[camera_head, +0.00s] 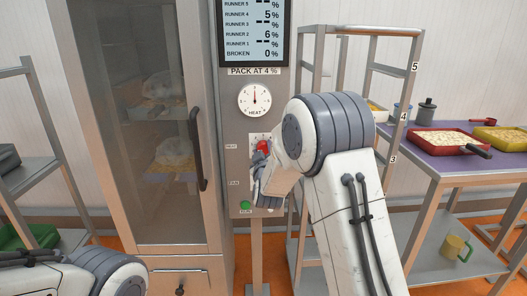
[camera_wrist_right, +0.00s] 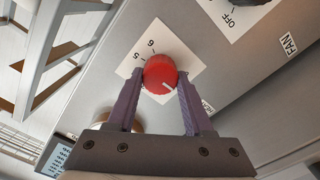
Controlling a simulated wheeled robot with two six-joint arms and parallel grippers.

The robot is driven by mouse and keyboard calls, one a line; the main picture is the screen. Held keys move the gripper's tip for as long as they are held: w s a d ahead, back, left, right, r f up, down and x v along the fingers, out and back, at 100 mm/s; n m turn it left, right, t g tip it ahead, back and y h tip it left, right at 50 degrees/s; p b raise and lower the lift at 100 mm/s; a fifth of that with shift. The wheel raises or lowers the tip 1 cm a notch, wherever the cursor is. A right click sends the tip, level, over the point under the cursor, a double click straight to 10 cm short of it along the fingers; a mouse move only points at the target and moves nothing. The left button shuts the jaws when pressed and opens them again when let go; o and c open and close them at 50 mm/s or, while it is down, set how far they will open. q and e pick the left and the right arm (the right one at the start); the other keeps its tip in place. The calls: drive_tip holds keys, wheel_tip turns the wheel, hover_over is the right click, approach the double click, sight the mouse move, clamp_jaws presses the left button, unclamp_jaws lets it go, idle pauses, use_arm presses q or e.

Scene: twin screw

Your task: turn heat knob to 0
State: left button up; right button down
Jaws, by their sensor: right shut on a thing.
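The red heat knob (camera_head: 263,146) sits on a white dial plate on the grey control panel (camera_head: 241,140). In the right wrist view the knob (camera_wrist_right: 160,75) stands between the two purple fingers of my right gripper (camera_wrist_right: 160,80), which is shut on it. The knob's white mark points to the lower right in that view. The figures 5 and 6 show on the plate (camera_wrist_right: 156,42); the rest of the scale is hidden. In the head view my right gripper (camera_head: 262,158) partly covers the knob. My left gripper is out of view.
A round heat gauge (camera_head: 254,99) sits above the knob, its needle nearly upright. A screen (camera_head: 252,30) above lists runner percentages. A black fan knob (camera_wrist_right: 290,46) and a green button (camera_head: 245,205) are nearby. A glass-door cabinet (camera_head: 150,130) stands left, a purple-topped table (camera_head: 451,172) right.

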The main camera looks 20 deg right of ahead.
drive_tip(key=n, duration=0.5)
drive_tip(key=shift+f+p, duration=0.1)
drive_tip(key=shift+p, duration=0.2)
drive_tip(key=shift+n, duration=0.4)
drive_tip(key=shift+c, duration=1.5)
unclamp_jaws()
drive_tip(key=v, duration=1)
drive_tip(key=shift+s+b, duration=0.25)
drive_tip(key=shift+b, duration=0.1)
drive_tip(key=shift+a, duration=0.15)
